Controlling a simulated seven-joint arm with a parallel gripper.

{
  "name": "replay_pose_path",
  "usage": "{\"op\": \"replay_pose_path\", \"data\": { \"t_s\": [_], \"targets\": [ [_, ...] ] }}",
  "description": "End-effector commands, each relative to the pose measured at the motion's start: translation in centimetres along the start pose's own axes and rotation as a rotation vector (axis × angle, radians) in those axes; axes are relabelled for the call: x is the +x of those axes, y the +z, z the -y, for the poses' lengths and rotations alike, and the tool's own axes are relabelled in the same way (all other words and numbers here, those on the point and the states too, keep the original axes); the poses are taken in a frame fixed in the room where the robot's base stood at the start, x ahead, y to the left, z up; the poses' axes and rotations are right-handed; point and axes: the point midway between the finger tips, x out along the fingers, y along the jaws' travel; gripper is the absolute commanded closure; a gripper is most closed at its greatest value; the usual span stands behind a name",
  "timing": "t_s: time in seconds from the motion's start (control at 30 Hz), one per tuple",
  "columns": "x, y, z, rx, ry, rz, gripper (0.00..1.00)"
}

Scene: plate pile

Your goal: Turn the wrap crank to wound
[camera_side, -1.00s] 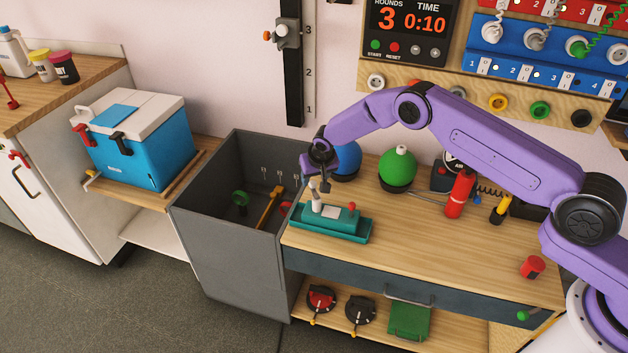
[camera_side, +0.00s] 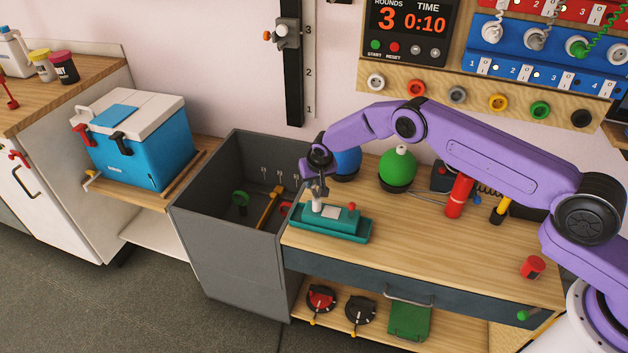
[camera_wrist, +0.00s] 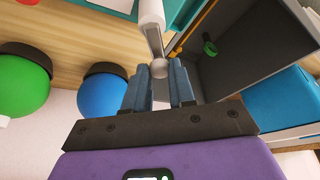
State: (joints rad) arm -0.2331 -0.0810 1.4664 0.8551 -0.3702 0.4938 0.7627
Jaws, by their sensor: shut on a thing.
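The teal wrap winder (camera_side: 345,222) stands at the left end of the wooden bench, with a red knob on top and a white roll (camera_side: 318,204) at its left. The white roll also shows at the top of the wrist view (camera_wrist: 151,12). The wrap crank (camera_wrist: 154,42) is a grey arm running from the roll to a round grey knob (camera_wrist: 158,69). My gripper (camera_wrist: 160,80) has its two blue-grey fingers shut on this knob. In the side view my gripper (camera_side: 317,188) is just above the roll and hides most of the crank.
A deep grey bin (camera_side: 205,195) holding a yellow tool stands left of the bench. A blue ball (camera_side: 347,162) and a green ball (camera_side: 398,171) stand behind the winder. A red cylinder (camera_side: 459,196) is farther right.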

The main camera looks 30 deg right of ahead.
Motion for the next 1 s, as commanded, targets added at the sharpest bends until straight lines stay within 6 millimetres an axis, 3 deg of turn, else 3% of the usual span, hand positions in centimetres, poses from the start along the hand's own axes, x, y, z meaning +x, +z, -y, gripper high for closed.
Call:
{"op": "replay_pose_path", "data": {
  "t_s": [0.37, 1.0],
  "targets": [
    [0.0, 0.0, 0.2, -0.091, -0.038, 0.000, 1.00],
    [-0.2, 0.4, 1.5, -0.563, -0.237, -0.001, 1.00]
  ]
}}
